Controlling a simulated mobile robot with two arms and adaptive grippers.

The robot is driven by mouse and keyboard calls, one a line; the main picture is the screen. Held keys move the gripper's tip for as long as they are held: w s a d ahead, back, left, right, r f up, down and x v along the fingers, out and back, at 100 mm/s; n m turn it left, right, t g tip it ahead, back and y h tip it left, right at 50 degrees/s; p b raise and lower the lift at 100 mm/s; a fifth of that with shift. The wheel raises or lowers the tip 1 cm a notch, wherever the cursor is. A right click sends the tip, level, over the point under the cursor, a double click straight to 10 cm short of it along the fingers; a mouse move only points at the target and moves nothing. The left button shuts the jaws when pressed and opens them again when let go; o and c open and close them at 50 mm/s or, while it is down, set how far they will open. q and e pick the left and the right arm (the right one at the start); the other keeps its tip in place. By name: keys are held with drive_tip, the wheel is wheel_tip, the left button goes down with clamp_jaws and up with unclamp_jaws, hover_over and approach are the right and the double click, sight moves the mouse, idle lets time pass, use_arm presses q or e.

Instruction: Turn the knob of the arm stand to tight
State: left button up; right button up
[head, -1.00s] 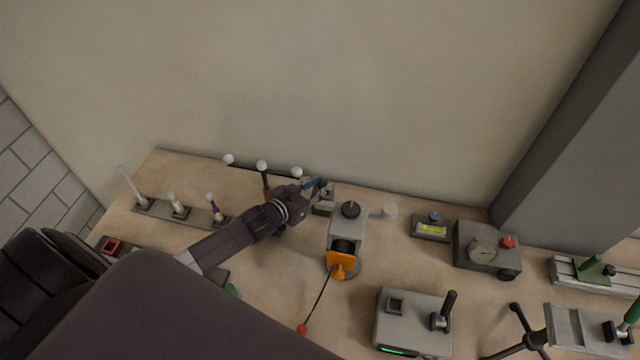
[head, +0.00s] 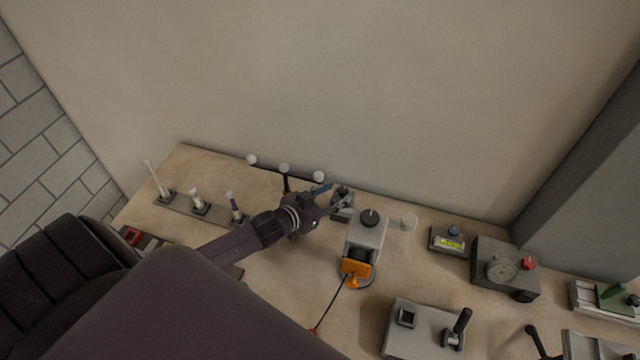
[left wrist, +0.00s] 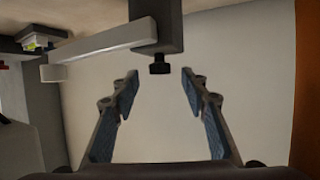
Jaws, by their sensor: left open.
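The arm stand (head: 342,212) is a grey post near the back edge of the bench, partly hidden by my gripper. The black knob (left wrist: 160,66) sits on the post's end. My left gripper (left wrist: 160,78) is open, its blue-padded fingers to either side of the knob's line. The knob is at about fingertip level, apart from both fingers. In the head view the left gripper (head: 332,194) is at the stand. My right gripper is not in view.
A grey device with an orange part (head: 356,268) stands just right of the gripper. A rack with white balls (head: 284,168) is behind left. A display box (head: 449,241), a gauge box (head: 504,268) and a lever box (head: 424,328) stand farther right. The wall is behind.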

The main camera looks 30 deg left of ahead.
use_arm(q)
drive_tip(key=v, duration=0.9)
drive_tip(key=shift+s, duration=0.2)
drive_tip(key=shift+c, duration=0.2)
